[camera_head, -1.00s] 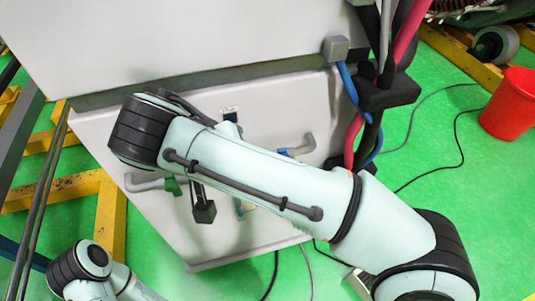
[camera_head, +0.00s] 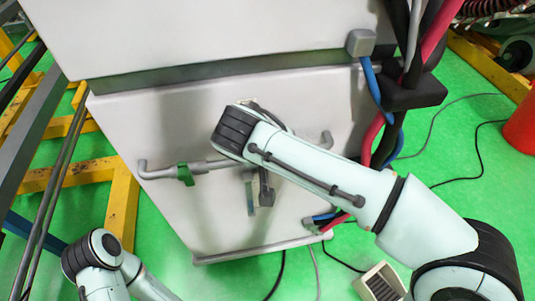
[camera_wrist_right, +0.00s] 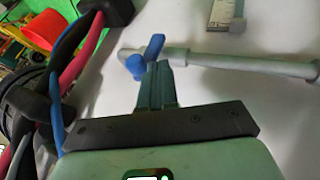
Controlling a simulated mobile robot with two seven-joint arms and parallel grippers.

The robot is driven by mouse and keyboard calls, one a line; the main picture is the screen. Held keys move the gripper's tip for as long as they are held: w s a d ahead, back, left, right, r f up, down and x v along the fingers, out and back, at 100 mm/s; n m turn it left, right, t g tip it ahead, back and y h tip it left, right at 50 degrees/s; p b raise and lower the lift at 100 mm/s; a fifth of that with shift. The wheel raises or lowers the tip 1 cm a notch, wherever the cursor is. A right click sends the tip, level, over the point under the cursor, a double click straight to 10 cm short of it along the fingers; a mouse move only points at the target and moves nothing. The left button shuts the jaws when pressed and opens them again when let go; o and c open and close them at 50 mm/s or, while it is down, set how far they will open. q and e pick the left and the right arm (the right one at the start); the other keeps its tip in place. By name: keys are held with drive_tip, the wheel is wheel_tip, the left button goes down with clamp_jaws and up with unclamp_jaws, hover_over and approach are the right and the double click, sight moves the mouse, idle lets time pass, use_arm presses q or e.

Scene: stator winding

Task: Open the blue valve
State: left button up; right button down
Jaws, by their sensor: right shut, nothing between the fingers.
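The blue valve handle (camera_wrist_right: 145,57) shows in the right wrist view, on a light grey pipe (camera_wrist_right: 245,60) along the white cabinet face. My right gripper (camera_wrist_right: 157,68) is shut and empty. Its fingertips are right at the blue handle, just below it in the picture; I cannot tell whether they touch. In the head view my right arm crosses in front of the cabinet and hides the blue valve. My left arm shows at the lower left, but its gripper is out of view.
Black, red and blue cables (camera_head: 395,90) run down the cabinet's right side. A red bucket (camera_wrist_right: 40,29) is beyond them. Yellow frames (camera_head: 122,205) stand at the left on green floor.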

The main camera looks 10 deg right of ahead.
drive_tip(key=shift+d, duration=0.5)
drive_tip(key=shift+d, duration=0.1)
drive_tip(key=shift+d+y, duration=0.2)
drive_tip(key=shift+y, duration=0.1)
drive_tip(key=shift+w+d+r, duration=0.1)
drive_tip(key=shift+d, duration=0.05)
drive_tip(key=d+f+m+y+b, duration=0.1)
drive_tip(key=d+f+y+b, duration=0.1)
drive_tip(key=d+y+b, duration=0.2)
drive_tip(key=d+f+m+y+b, duration=0.2)
drive_tip(key=d+f+y+b, duration=0.1)
drive_tip(key=d+y, duration=0.4)
drive_tip(key=shift+w+d+f+y+b, duration=0.2)
drive_tip(key=shift+f+y+b, duration=0.2)
drive_tip(key=shift+y, duration=1.1)
